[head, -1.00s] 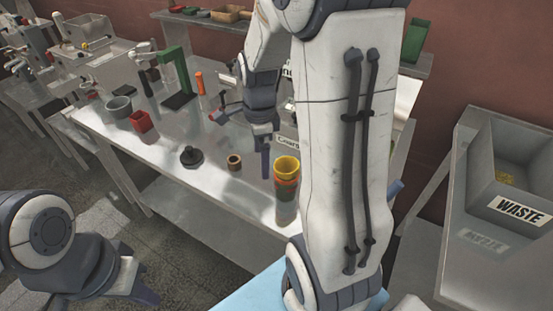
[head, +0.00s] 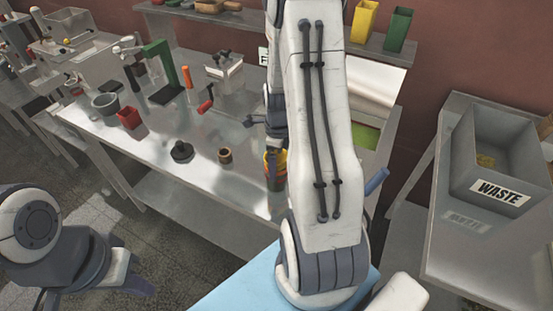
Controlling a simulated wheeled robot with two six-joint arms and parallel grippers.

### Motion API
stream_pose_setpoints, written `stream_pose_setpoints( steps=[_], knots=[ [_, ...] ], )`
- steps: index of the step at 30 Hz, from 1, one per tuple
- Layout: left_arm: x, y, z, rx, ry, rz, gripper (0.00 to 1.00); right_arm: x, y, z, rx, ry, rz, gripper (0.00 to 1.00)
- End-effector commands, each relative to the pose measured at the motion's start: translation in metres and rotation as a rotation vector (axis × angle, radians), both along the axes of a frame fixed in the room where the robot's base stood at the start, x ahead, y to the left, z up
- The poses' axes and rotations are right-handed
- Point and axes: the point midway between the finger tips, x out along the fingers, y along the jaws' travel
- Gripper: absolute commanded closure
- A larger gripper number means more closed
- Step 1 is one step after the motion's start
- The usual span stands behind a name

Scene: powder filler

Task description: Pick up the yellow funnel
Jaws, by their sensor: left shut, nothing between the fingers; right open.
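The yellow funnel (head: 282,160) is the top of a stack on the table, above red and green pieces. It is largely hidden by my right arm and gripper. My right gripper (head: 271,160) is open, with a finger reaching down in front of the stack's left side. I cannot tell whether it touches the funnel or whether the funnel is between the fingers. My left gripper (head: 138,287) is shut and empty at the lower left, away from the table.
On the metal table (head: 205,195) stand a brown ring (head: 225,156), a black cone-like piece (head: 182,151), a red cup (head: 130,118), a grey pot (head: 105,104) and a green stand (head: 163,72). A waste bin (head: 500,165) is at the right.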

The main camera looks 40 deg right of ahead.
Motion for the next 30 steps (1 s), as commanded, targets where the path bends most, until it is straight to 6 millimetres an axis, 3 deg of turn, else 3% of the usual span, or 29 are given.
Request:
stream_pose_setpoints(
  steps=[4,12,13,18,19,20,26,30],
  knots=[
    [0.000,0.000,0.005,0.000,0.000,0.000,1.00,-0.001,0.000,-0.015,0.001,0.002,0.000,0.00],
    [0.000,0.000,0.004,0.000,0.000,0.000,1.00,0.000,0.000,-0.019,-0.001,-0.002,0.000,0.00],
    [0.000,0.000,0.004,0.000,0.000,0.000,1.00,0.000,0.000,-0.019,0.000,-0.001,0.000,0.04],
    [0.000,0.000,0.004,0.000,0.000,0.000,1.00,0.000,0.000,-0.019,0.000,-0.001,0.000,0.68],
    [0.000,0.000,0.004,0.000,0.000,0.000,1.00,0.000,0.000,-0.019,0.000,-0.001,0.000,0.68],
    [0.000,0.000,0.004,0.000,0.000,0.000,1.00,0.000,0.000,-0.019,0.000,-0.001,0.000,0.77],
    [0.000,0.000,0.004,0.000,0.000,0.000,1.00,0.000,0.000,-0.017,-0.001,-0.002,0.000,0.77],
    [0.000,0.000,0.000,0.000,0.000,0.000,1.00,0.001,-0.001,-0.004,-0.003,-0.005,0.000,0.77]
  ],
)
